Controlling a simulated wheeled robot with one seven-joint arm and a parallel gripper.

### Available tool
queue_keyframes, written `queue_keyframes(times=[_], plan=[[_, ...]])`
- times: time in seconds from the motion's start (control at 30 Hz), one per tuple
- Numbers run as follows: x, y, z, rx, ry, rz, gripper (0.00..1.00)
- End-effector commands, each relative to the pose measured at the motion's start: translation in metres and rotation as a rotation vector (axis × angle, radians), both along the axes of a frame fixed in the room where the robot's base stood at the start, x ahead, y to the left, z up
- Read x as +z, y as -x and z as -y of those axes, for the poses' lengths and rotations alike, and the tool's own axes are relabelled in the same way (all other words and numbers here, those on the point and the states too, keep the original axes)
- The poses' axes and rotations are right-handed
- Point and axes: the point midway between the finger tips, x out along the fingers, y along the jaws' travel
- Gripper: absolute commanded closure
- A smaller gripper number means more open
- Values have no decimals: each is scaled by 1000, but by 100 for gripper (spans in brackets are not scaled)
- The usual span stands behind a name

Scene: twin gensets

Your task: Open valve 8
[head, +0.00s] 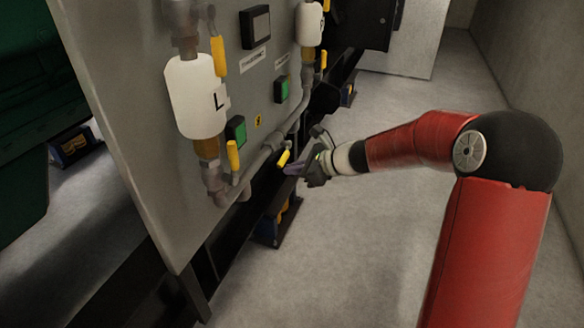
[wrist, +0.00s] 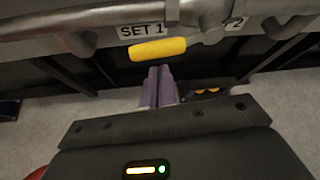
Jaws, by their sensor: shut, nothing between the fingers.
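Several yellow valve handles show on the grey panel (head: 130,110) in the head view; no number 8 is readable, so I cannot tell which is valve 8. One yellow handle (head: 284,158) sits on the low pipe just beside my gripper (head: 298,168). In the wrist view this yellow handle (wrist: 157,48) lies nearly level, just beyond the fingertips of my gripper (wrist: 160,72). The purple fingers are together with nothing between them. They look close to the handle; I cannot tell whether they touch it.
Another yellow handle (head: 233,155) stands upright by the L-marked white cylinder (head: 195,95). A "SET 1" label (wrist: 141,30) is behind the pipe (wrist: 90,22). A dark frame rail (head: 215,255) runs below the panel. The floor (head: 340,240) on the right is clear.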

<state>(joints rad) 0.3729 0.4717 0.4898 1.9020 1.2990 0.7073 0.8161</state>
Motion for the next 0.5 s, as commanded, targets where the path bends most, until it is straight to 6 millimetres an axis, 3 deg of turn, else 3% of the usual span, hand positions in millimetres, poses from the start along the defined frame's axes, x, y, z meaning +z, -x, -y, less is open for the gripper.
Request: queue_keyframes(times=[0.1,0.2,0.5], plan=[[-34,-8,9,0,1,-2,100],[-10,1,29,-3,3,4,100],[19,22,75,-1,1,1,100]])
